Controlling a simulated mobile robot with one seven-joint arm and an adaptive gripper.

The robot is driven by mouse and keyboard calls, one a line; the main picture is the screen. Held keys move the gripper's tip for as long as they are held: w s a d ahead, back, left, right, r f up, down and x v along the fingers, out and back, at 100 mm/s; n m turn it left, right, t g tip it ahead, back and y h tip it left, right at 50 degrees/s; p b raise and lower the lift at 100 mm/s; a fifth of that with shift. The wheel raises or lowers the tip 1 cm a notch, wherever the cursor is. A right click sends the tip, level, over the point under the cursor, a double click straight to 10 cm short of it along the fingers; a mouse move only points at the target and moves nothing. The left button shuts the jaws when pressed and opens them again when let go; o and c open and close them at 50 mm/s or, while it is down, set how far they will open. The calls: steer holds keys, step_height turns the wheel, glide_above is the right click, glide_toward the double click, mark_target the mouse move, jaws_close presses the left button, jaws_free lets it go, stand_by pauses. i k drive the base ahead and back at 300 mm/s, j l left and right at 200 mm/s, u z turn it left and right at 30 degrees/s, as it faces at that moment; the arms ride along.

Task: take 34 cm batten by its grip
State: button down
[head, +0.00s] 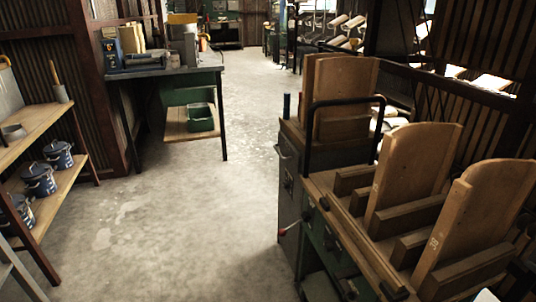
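No piece that I can surely tell as the 34 cm batten shows in the head view. Several pale wooden boards with rounded tops stand upright at the right: a near one (478,215), a middle one (415,170) and a far one (338,95). The near and middle boards stand among thick wooden blocks (470,275). Small dark marks on their edges are too small to read. No separate grip shows on these boards. My gripper is not in view.
The boards stand on a green cabinet bench (318,232) with a black tube rail (308,140). A dark workbench (165,72) stands at the back left. A wooden shelf (62,185) with blue pots (58,154) is at the left. Bare concrete floor (185,220) lies between.

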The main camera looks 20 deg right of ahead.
mark_target(385, 272)
steer(key=z, duration=0.85)
steer(key=i+j+z, duration=0.1)
steer(key=j+z, duration=0.25)
steer(key=i+j+z, duration=0.1)
steer(key=j+z, duration=0.5)
steer(key=z, duration=0.15)
steer(key=j+z, duration=0.2)
steer(key=j, duration=0.4)
steer(key=k+j+z, duration=0.2)
steer(key=j, duration=0.4)
steer(key=i+j, duration=0.1)
steer(key=j, duration=1.05)
steer(key=i, duration=0.3)
steer(key=z, duration=0.05)
